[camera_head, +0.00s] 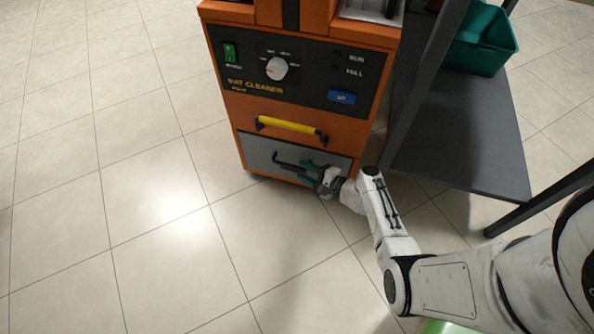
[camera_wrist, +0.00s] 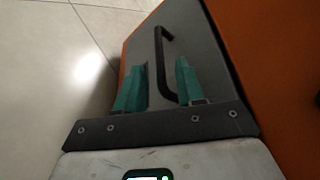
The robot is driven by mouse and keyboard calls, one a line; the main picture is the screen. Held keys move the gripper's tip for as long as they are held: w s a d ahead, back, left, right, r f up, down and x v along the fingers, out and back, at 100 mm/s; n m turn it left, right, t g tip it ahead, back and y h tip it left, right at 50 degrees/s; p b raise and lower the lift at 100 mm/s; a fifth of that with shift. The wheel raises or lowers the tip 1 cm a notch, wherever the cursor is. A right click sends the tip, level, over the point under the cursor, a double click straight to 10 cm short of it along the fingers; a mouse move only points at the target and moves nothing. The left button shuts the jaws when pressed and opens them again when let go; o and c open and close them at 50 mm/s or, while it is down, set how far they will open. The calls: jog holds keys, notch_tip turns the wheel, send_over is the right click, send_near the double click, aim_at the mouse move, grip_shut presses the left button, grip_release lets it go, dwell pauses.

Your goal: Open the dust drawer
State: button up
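The dust drawer appears to be the grey front panel (camera_head: 258,149) low on the orange mat cleaner (camera_head: 235,115); it looks flush with the body. It also shows in the wrist view (camera_wrist: 204,65). Its black bar handle (camera_head: 276,160) is partly hidden by my gripper in the head view. My gripper (camera_head: 295,171) has green fingers and is at the drawer front, reaching in from the right. In the wrist view the fingers (camera_wrist: 161,68) are apart, and the handle (camera_wrist: 159,60) lies between them in the picture. I see no finger clearly pressing on it.
A yellow handle (camera_head: 290,126) sits above the drawer, under a control panel with a knob (camera_head: 277,68). A dark table (camera_head: 460,145) with a teal bin (camera_head: 482,42) stands close on the right. The tiled floor (camera_head: 130,210) is clear at left and in front.

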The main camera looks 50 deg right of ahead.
aim_at(295, 167)
jog(key=shift+b+x, duration=0.45)
jog(key=shift+x, duration=1.25)
jog(key=shift+c, duration=0.5)
grip_shut()
